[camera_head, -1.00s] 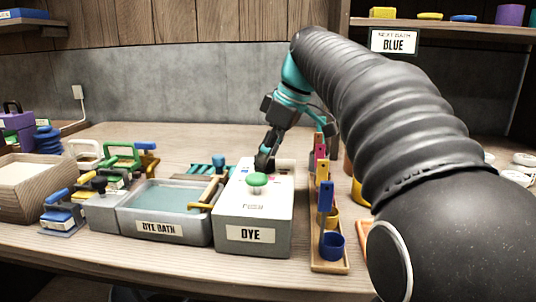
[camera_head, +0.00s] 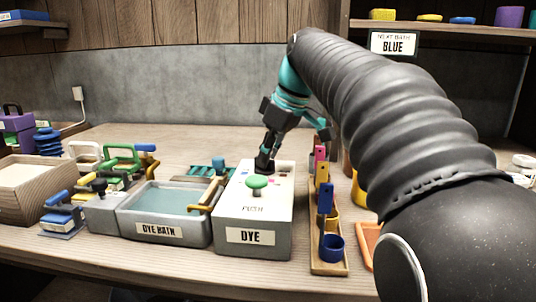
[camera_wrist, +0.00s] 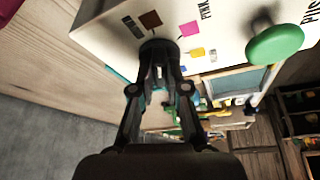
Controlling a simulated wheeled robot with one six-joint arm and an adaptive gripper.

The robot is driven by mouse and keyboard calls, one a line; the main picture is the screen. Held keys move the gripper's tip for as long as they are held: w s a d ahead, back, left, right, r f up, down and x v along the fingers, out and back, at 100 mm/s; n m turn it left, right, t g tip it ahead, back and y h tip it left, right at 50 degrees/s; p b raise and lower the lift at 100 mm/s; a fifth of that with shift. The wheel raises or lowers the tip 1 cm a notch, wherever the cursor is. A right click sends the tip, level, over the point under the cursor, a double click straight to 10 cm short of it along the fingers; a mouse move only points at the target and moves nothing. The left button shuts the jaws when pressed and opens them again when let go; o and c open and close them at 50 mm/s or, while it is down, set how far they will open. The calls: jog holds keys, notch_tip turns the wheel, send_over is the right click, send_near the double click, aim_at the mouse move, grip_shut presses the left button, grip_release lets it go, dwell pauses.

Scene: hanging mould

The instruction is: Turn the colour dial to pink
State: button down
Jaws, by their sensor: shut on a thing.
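The white DYE box (camera_head: 253,210) stands on the bench right of the dye bath. The dark colour dial (camera_wrist: 160,46) is on its top towards the back and is mostly covered by my fingers. My gripper (camera_head: 265,163) points down and is shut on the dial; the wrist view shows both fingers (camera_wrist: 160,62) around it. Colour patches lie around the dial: brown (camera_wrist: 151,20), pink (camera_wrist: 188,28) and yellow (camera_wrist: 197,52). Which patch the dial points to cannot be told. A green push button (camera_wrist: 276,45) stands on the same box, apart from my gripper.
The dye bath (camera_head: 165,231) of blue-green liquid is left of the box. A wooden rack (camera_head: 330,260) with coloured tags and cups stands close on the right. A sign (camera_head: 394,42) under the shelf reads "NEXT BATH BLUE". Stamps (camera_head: 60,217) stand at left.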

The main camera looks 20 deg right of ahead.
jog(key=m+t+h, duration=0.1)
jog(key=m, duration=0.3)
jog(key=shift+a+r+p, duration=0.1)
jog(key=shift+a+p, duration=0.05)
jog(key=shift+p, duration=0.2)
jog(key=shift+a+m+h, duration=0.1)
jog(key=shift+m+h, duration=0.7)
jog(key=shift+m, duration=1.3)
jog(key=c, duration=1.2)
grip_release()
jog(key=shift+o, duration=0.2)
jog(key=shift+s, duration=0.1)
jog(key=v, duration=1.2)
jog(key=shift+s, duration=0.15)
